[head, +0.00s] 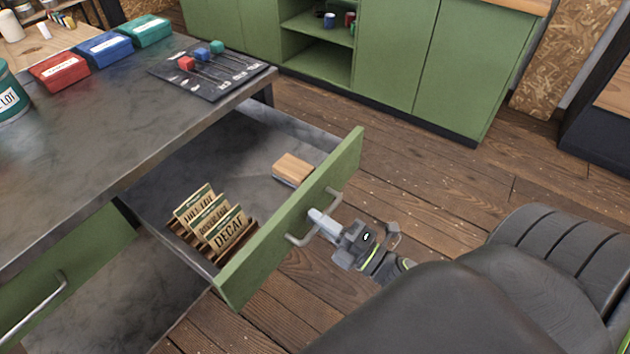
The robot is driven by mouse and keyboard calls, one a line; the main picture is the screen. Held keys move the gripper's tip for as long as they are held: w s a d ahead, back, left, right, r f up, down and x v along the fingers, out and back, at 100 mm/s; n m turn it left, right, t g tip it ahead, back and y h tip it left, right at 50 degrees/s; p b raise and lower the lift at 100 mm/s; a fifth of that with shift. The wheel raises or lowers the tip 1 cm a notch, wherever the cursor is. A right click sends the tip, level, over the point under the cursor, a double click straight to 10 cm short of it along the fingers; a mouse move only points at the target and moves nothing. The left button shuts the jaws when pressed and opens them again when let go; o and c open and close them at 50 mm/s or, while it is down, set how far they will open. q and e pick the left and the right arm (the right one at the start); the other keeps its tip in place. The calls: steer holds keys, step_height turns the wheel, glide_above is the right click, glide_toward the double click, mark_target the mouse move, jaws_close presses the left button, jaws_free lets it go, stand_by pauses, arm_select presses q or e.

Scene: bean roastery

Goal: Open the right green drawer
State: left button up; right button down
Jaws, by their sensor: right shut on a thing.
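The right green drawer (250,259) stands pulled well out from under the dark grey worktop (110,140). Its inside shows. My right gripper (322,224) is at the drawer's front, shut on the metal bar handle (302,241). Inside the drawer, several labelled cards stand in a wooden holder (212,225), the front one reading DECAF (230,232). A small wood-topped block (293,168) lies near the drawer's far side. My left gripper is not in view.
Another green drawer front (70,270) with a bar handle is at lower left. Red (60,72), blue (104,49) and green (146,31) boxes and a dark slider board (212,73) sit on the worktop. Green cabinets (455,70) stand behind. Wooden floor (430,185) lies clear between.

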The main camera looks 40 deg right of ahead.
steer(key=c, duration=1.6)
jaws_free()
steer(key=shift+c, duration=0.2)
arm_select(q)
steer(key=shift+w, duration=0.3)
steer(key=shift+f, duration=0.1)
arm_select(e)
steer(key=shift+s, duration=0.1)
